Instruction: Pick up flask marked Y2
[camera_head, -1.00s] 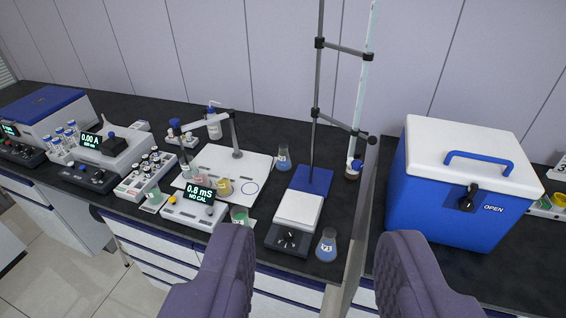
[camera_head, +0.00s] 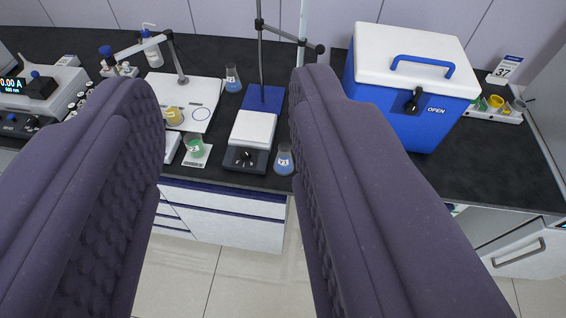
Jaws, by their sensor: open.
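My gripper (camera_head: 222,80) is open, its two purple padded fingers spread wide and empty in the foreground. Another blue-liquid flask (camera_head: 284,160) with a white label stands at the bench's front edge, close to my right finger. A flask with green liquid (camera_head: 194,147) stands left of the balance, and a yellow-liquid flask (camera_head: 174,116) stands on the white board. The labels are too small to read surely, so I cannot tell which flask is Y2.
A blue-and-white cooler box (camera_head: 410,85) is at the right. A white board with a probe arm (camera_head: 202,100) is at the left. My left finger hides some equipment.

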